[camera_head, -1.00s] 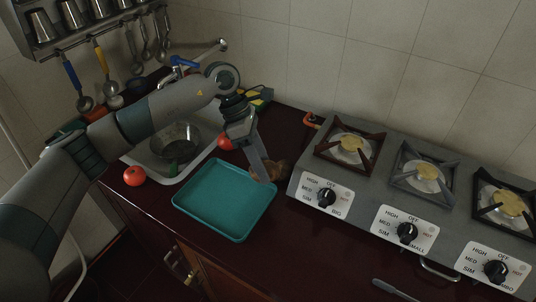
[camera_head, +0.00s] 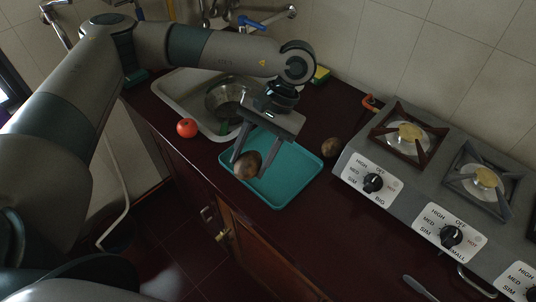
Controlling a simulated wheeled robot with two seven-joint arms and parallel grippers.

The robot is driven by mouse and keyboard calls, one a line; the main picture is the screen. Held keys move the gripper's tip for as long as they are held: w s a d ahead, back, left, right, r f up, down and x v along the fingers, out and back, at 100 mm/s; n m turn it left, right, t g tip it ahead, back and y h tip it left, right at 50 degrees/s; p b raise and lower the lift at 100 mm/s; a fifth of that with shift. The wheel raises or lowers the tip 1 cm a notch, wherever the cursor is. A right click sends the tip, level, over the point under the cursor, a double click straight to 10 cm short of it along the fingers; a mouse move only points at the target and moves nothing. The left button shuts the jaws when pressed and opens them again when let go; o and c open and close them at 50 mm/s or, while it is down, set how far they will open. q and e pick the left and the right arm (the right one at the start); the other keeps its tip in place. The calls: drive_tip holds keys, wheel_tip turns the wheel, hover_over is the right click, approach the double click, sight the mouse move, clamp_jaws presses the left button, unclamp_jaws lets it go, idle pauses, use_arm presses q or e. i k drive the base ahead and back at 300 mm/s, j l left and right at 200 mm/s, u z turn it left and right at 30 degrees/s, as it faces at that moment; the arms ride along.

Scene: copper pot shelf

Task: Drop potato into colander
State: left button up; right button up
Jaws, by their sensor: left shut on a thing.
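My left gripper (camera_head: 250,166) is shut on a brown potato (camera_head: 247,165) and holds it over the near left part of the teal tray (camera_head: 294,178). The metal colander (camera_head: 222,100) sits in the sink, up and left of the gripper, partly hidden by my left arm and gripper. Another brown potato (camera_head: 331,147) lies on the counter between the tray and the stove. My right gripper is not in view.
A red tomato (camera_head: 187,128) sits on the counter by the sink's (camera_head: 176,88) near left edge. The grey stove (camera_head: 403,178) stands to the right. A yellow-green sponge (camera_head: 321,74) lies behind my arm. A faucet (camera_head: 271,17) reaches out behind the sink.

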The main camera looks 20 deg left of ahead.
sight(229, 112)
drive_tip(key=j+z, duration=0.15)
drive_tip(key=j, duration=0.4)
drive_tip(key=j+z, duration=0.15)
drive_tip(key=j, duration=0.35)
drive_tip(key=k+j+z, duration=0.15)
drive_tip(key=j, duration=0.4)
